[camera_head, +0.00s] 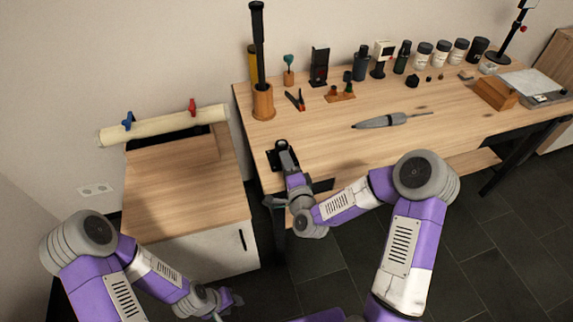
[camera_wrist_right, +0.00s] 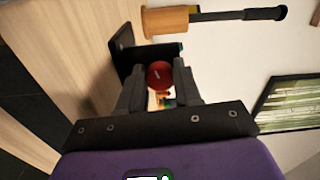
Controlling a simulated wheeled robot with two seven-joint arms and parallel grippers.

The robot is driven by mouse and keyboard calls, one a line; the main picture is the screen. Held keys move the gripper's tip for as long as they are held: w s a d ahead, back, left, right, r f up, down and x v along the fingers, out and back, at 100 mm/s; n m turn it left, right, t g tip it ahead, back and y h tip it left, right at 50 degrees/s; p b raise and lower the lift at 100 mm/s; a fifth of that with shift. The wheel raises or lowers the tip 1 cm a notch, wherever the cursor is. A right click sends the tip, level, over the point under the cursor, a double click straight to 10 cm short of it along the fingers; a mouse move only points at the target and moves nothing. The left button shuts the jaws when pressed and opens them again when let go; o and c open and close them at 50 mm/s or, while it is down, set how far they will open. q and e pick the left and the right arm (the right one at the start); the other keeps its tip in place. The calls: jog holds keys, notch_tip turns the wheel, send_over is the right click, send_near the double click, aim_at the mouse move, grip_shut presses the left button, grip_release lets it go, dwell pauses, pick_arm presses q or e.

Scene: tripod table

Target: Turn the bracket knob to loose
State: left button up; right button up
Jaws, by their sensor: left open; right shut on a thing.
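The black bracket (camera_head: 274,158) stands on the workbench near its front left corner. In the right wrist view its dark plate (camera_wrist_right: 121,44) rises beyond my fingers. The round red knob (camera_wrist_right: 159,75) carries a small pale mark and sits between the fingertips. My right gripper (camera_head: 284,150) reaches the bracket from the front and is shut on the knob; its fingers (camera_wrist_right: 158,84) flank the knob on both sides. In the head view the knob is hidden by the gripper. My left gripper (camera_head: 232,303) is open and empty, low in front of the cabinet, away from the bench.
A wooden holder (camera_head: 263,103) with a tall black rod stands behind the bracket. Red-handled pliers (camera_head: 295,100) and a grey pointed tool (camera_head: 381,121) lie on the bench (camera_head: 350,160). A low cabinet (camera_head: 180,195) with a pale roll (camera_head: 163,124) stands left. Several jars line the back.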

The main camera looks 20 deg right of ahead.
dwell(0.3)
jog(key=o, duration=1)
jog(key=shift+o, duration=0.2)
